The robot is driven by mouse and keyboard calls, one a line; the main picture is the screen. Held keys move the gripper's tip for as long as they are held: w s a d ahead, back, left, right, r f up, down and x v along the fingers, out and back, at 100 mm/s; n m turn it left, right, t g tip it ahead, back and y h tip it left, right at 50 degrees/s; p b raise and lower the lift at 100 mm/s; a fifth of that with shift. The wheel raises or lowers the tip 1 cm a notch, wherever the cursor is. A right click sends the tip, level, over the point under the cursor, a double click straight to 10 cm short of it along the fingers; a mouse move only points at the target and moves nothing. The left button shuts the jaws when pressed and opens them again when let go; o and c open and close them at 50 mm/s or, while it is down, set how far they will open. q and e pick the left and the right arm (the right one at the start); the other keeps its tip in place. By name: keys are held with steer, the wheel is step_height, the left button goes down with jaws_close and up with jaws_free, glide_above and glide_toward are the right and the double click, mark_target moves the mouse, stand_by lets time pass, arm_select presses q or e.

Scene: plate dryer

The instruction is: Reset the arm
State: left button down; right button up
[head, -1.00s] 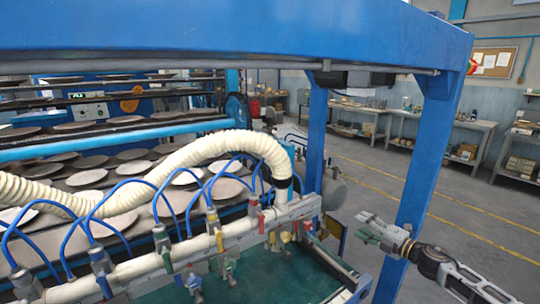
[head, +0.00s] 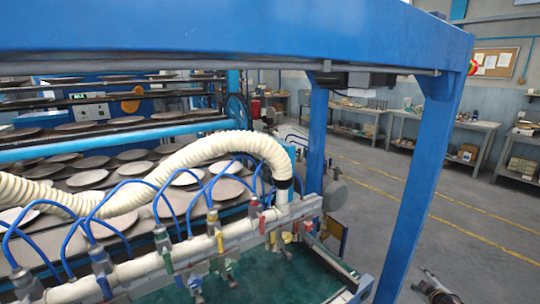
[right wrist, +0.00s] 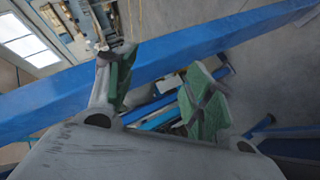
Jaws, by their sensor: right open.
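My right gripper (right wrist: 162,82) shows in the right wrist view with its two green-padded fingers spread apart and nothing between them. Behind the fingers run blue beams of the machine frame and the grey floor. In the head view only a small dark part of my right arm shows at the bottom edge, right of the blue post, low over the floor. I cannot make out the fingers there. My left arm and gripper are not in view.
A blue post (head: 421,180) and an overhead blue beam (head: 230,32) frame the dryer. Workbenches (head: 440,122) stand behind.

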steer(key=s+a+f+m+g, duration=0.2)
steer(key=s+a+f, duration=0.2)
steer(key=s+f, duration=0.6)
steer(key=s+a+f+m+g, duration=0.1)
steer(key=s+a+f+g, duration=0.2)
steer(key=s+f, duration=0.7)
steer(key=s+a+f+m+g, duration=0.2)
steer(key=s+a+f, duration=0.35)
steer(key=f, duration=0.75)
steer(key=s+a+f+g+y, duration=0.1)
steer(key=s+a+f, duration=0.3)
steer(key=s+a, duration=0.3)
steer(key=s+a+f+m+g+y, duration=0.1)
steer(key=s+a, duration=0.6)
steer(key=s, duration=1)
steer(key=s+a+f+g+y, duration=0.1)
steer(key=s+a+f, duration=0.5)
steer(key=s, duration=0.6)
steer(key=shift+a+f+m+g+y, duration=0.3)
steer(key=shift+a+g, duration=0.4)
steer(key=shift+a, duration=0.4)
